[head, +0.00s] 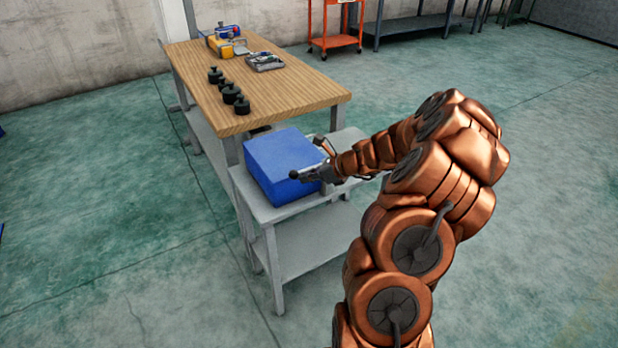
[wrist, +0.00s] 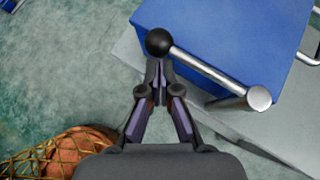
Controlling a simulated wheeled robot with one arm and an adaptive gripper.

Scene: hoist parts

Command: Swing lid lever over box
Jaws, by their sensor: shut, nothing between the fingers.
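The blue box (head: 283,166) stands on a low grey table. Its top also fills the upper right of the wrist view (wrist: 235,35). The lever (wrist: 208,70) is a silver bar with a black ball knob (wrist: 159,42) at its left end and a round silver pivot (wrist: 259,98) at its right end. The bar lies across the near edge of the box, with the knob by the box's corner. My gripper (wrist: 158,64) is shut and empty, its fingertips right at the knob's near side; contact is unclear. In the head view my gripper (head: 318,172) is at the box's right side.
The low grey table (head: 290,240) has a lower shelf. A wooden workbench (head: 285,90) behind it holds several black weights (head: 229,94), a grey tray (head: 265,62) and yellow and blue items (head: 222,42). An orange cart (head: 333,38) stands at the back.

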